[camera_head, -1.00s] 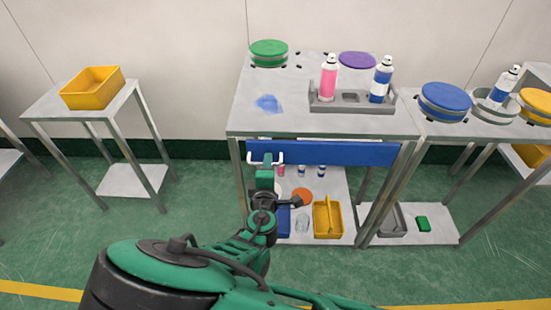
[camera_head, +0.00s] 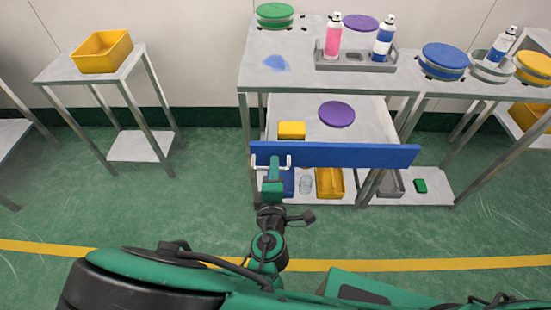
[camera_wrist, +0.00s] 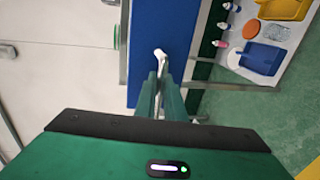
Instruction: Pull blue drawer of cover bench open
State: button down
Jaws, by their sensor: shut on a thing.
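The blue drawer (camera_head: 350,155) of the bench (camera_head: 300,75) stands pulled out toward me in the head view. Its tray shows behind the blue front, with a yellow block (camera_head: 291,130) and a purple disc (camera_head: 337,114) inside. A white handle (camera_head: 286,163) is on the left part of the front. My gripper (camera_head: 272,170) is at this handle, shut on it. In the wrist view the fingers (camera_wrist: 158,85) close together at the white handle (camera_wrist: 160,54), against the blue drawer front (camera_wrist: 165,25).
On the bench top stand a grey rack (camera_head: 355,62) with a pink can (camera_head: 333,38) and a blue can (camera_head: 383,42), and a green disc (camera_head: 275,11). A side table (camera_head: 100,75) with a yellow bin (camera_head: 103,50) is at left. Green floor is free before the bench.

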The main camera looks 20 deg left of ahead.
jog(key=shift+s, duration=0.45)
jog(key=c, duration=1.8)
grip_release()
jog(key=shift+f, duration=0.1)
jog(key=shift+c, duration=0.2)
jog(key=shift+w, duration=0.1)
